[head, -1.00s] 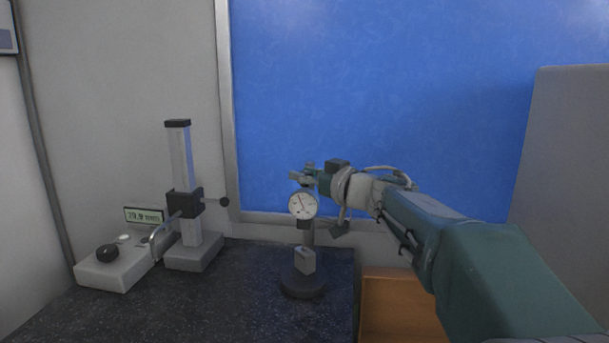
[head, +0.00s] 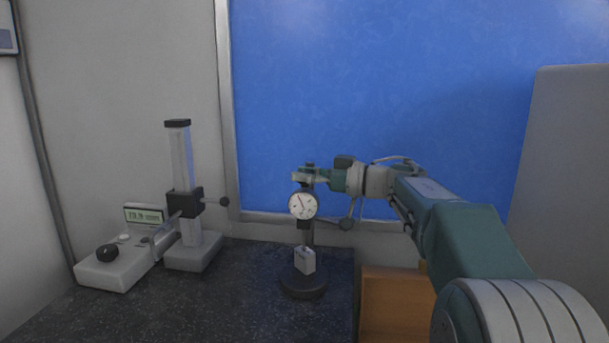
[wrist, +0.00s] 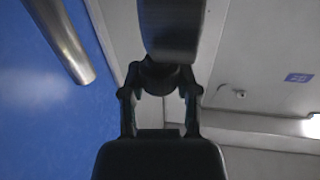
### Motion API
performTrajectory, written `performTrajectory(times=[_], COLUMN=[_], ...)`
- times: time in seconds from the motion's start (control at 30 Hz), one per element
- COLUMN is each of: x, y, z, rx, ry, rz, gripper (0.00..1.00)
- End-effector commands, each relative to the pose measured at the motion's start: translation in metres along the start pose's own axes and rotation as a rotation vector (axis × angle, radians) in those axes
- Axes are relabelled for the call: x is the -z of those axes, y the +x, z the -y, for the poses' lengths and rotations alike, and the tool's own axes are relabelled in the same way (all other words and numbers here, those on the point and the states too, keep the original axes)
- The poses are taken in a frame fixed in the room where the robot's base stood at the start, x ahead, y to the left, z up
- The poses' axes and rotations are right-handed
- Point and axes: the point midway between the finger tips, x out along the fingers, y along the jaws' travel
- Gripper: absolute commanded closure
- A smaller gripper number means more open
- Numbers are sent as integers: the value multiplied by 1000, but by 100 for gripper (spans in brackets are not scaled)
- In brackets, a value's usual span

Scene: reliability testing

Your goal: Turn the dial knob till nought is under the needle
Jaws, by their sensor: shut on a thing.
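My gripper (head: 305,174) reaches in from the right at the top of the gauge and is shut on the dial knob (head: 309,165), which is mostly hidden by the fingers. In the wrist view, my two dark fingers (wrist: 160,88) close around a dark round part below a large dark body.
A grey block (head: 305,260) sits on the gauge's base. A height gauge (head: 184,190) and a box with a black knob and a readout (head: 145,215) stand to the left. A wooden block (head: 395,300) is at the right. The dark worktop's front is clear.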

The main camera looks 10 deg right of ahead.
Motion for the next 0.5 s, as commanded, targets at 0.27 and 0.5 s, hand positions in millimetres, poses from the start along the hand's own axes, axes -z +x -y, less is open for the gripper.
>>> performTrajectory(times=[0.27, 0.5], x=[2, 1], y=[0, 0], z=[-1, 0], rx=[-5, -3], ry=[-2, -1], rz=[-3, -2], gripper=[33, 24])
